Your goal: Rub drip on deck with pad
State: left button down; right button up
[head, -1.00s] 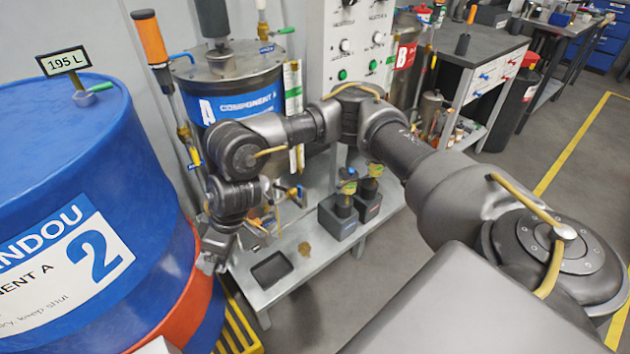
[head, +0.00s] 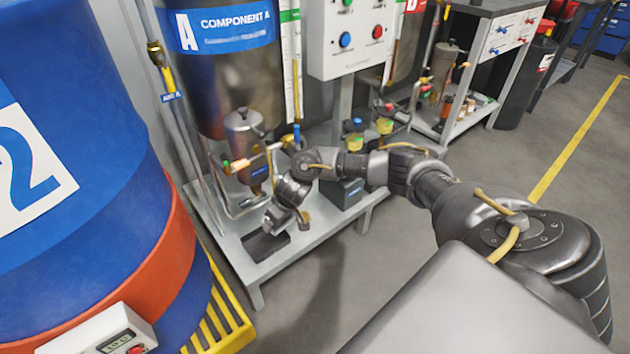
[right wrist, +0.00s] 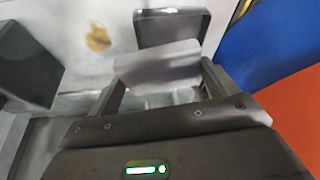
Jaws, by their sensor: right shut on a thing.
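Whether the pad touches the deck I cannot tell. The pad is not clearly seen in the head view. My left gripper is not in view.
A dark pump block (head: 341,193) stands right of the gripper. The blue and orange drum (head: 160,250) stands left. Component A tank (head: 225,75) is behind.

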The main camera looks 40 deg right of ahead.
jog(key=d+f+m, duration=0.1)
jog(key=d+f, duration=0.2)
jog(key=d, duration=0.4)
jog(key=d+f+m, duration=0.1)
jog(key=d+f, duration=0.2)
jog(key=d, duration=0.4)
jog(key=shift+w+d+f+h, duration=0.3)
jog(key=shift+d+f+h, duration=0.05)
jog(key=shift+f+h, duration=0.05)
jog(key=shift+f, duration=0.1)
